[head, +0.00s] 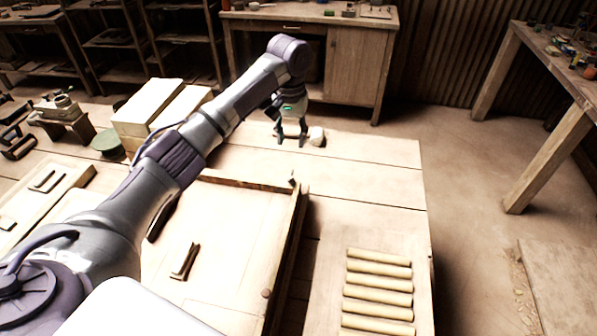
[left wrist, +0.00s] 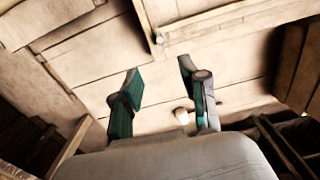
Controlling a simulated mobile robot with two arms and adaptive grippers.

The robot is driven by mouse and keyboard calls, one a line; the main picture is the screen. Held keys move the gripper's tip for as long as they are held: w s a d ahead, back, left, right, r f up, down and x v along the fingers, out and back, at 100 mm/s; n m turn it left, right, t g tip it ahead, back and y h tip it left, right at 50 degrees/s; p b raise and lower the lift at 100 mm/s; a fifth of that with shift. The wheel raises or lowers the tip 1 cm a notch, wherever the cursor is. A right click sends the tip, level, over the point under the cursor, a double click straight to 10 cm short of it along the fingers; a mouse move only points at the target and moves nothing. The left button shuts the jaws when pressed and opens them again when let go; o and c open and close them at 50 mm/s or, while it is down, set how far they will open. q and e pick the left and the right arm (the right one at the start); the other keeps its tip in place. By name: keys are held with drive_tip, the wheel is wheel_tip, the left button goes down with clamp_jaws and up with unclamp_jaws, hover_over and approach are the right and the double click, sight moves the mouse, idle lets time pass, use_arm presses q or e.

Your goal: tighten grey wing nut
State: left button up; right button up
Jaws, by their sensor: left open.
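A small grey piece, which looks like the wing nut (head: 292,178), stands at the far right corner of the wooden press frame (head: 240,181). It is too small to make out its wings. A small light piece at a frame corner in the left wrist view (left wrist: 159,39) may be the same nut. My left gripper (head: 291,142) is open and empty above the table, beyond the frame corner and apart from the nut. Its two fingers also show spread in the left wrist view (left wrist: 160,78). My right gripper is not in view.
A pale rounded lump (head: 317,136) lies just right of my left gripper. Several pale rolls (head: 378,286) lie at the table's front right. Pale blocks (head: 150,105) stand at the back left.

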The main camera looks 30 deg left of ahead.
use_arm(q)
drive_tip(key=p, duration=0.2)
hover_over(291, 178)
wheel_tip(291, 178, down, 8)
drive_tip(key=shift+s+f, duration=0.15)
drive_tip(key=shift+f, duration=0.1)
wheel_tip(291, 178, down, 4)
drive_tip(key=shift+r, duration=0.15)
drive_tip(key=shift+f, duration=0.55)
clamp_jaws()
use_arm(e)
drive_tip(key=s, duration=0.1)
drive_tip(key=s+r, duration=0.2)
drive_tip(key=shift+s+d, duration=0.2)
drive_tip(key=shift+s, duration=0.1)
